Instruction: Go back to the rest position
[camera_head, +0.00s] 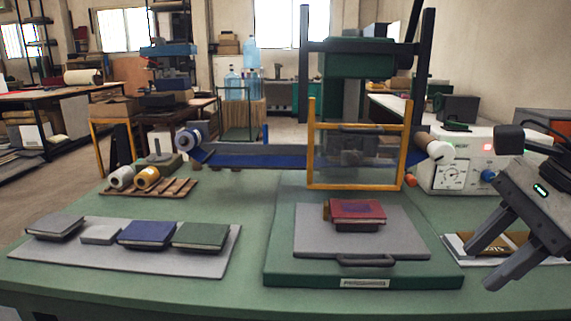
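My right gripper (479,259) comes in from the right edge, its fingers spread and nothing seen between them. It hangs over the right part of the green table (250,292), apart from the press. My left gripper is out of view. A dark red book (357,211) lies on the grey plate (408,243) of the press (365,58), below a clear guard with a yellow frame (311,140). A grey book (55,226), a light grey block (101,234), a blue book (146,233) and a green book (200,236) lie in a row on a grey board (190,268).
A white control box with a gauge (450,175) stands behind my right gripper. A white tray with a brown item (490,243) lies partly hidden behind its fingers. Rolls (147,178) rest on a wooden rack at the left.

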